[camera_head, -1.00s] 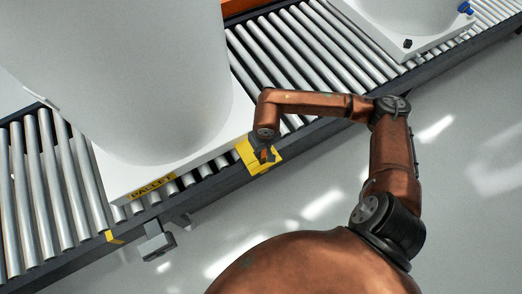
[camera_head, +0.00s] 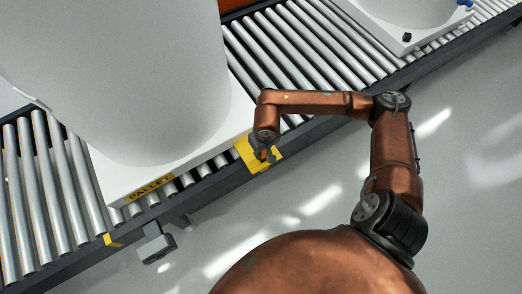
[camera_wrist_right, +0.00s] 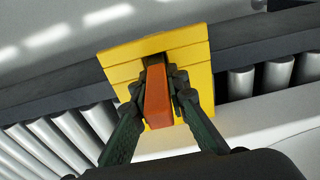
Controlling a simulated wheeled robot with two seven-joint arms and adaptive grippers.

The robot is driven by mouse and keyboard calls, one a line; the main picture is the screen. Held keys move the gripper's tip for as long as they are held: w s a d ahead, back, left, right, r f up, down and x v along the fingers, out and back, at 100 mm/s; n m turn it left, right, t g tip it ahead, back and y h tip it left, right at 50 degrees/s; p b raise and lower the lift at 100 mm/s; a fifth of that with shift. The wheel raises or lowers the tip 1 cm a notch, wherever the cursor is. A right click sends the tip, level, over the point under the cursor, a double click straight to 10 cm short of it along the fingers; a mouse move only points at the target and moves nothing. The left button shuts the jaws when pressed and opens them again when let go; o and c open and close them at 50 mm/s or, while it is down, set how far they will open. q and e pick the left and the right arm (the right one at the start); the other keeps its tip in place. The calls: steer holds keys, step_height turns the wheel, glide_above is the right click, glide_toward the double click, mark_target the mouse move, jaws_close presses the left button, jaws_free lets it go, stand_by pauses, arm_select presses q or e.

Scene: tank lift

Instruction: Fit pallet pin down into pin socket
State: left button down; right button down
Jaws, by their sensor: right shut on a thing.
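The pallet pin (camera_wrist_right: 157,97) shows as an orange block between the fingers of my right gripper (camera_wrist_right: 158,88) in the right wrist view. The gripper is shut on it. The pin socket (camera_wrist_right: 190,50) is a yellow block on the conveyor's side rail, and the pin stands over its middle. In the head view my right gripper (camera_head: 268,156) points down at the yellow socket (camera_head: 244,153) beside the pallet edge. The pin's lower end is hidden, so I cannot tell how deep it sits. My left gripper is not in view.
A white pallet (camera_head: 105,178) with a yellow label carries a large white tank (camera_head: 130,80) on the roller conveyor (camera_head: 300,55). A grey bracket (camera_head: 157,246) juts from the near rail. Another white tank (camera_head: 415,10) stands farther along. The floor at the right is clear.

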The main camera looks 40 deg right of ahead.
steer(key=shift+f, duration=0.35)
steer(key=c, duration=1.8)
jaws_free()
steer(key=shift+r, duration=0.1)
steer(key=r, duration=0.8)
steer(key=s+r, duration=0.1)
steer(key=r, duration=0.2)
steer(key=shift+a+r, duration=0.1)
steer(key=shift+r, duration=0.3)
